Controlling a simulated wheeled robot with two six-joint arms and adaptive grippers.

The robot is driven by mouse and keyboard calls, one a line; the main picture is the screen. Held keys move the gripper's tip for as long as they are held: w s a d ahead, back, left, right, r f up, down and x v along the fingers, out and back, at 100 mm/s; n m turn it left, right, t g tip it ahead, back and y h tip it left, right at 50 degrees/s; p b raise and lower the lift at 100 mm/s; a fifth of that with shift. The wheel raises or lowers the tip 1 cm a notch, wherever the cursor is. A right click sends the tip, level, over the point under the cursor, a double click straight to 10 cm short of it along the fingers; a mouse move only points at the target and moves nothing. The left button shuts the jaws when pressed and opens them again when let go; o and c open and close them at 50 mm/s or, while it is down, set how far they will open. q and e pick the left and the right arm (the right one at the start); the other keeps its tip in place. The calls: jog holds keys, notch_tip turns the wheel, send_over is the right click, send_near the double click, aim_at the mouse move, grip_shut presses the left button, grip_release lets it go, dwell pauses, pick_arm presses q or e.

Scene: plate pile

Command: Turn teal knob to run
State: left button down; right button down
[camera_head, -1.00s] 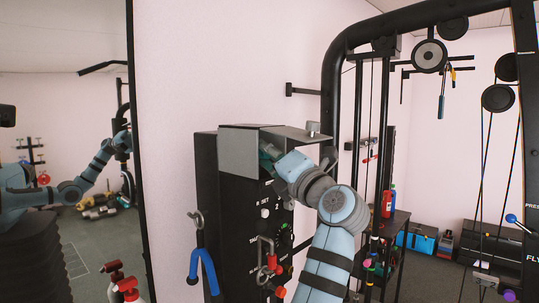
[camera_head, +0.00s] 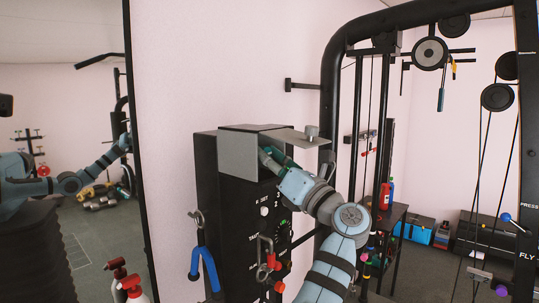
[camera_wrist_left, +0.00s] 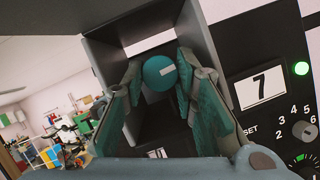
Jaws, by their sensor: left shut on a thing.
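The mark lies nearly level, tilted slightly. My left gripper (camera_wrist_left: 160,68) has its teal-padded fingers on both sides of the knob and is shut on it. In the head view my left gripper (camera_head: 271,160) reaches into the open hood (camera_head: 238,153) on top of the black panel (camera_head: 259,225). The knob is hidden there. A label below the knob is mostly covered. My right gripper is not in view.
A blue-handled hook (camera_head: 203,265) and a red clamp (camera_head: 267,262) hang at the panel. A black gym frame (camera_head: 331,90) stands close right.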

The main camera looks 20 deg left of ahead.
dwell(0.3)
pick_arm(q)
jog(key=c, duration=1.6)
grip_release()
jog(key=shift+a, duration=0.1)
jog(key=shift+o, duration=0.2)
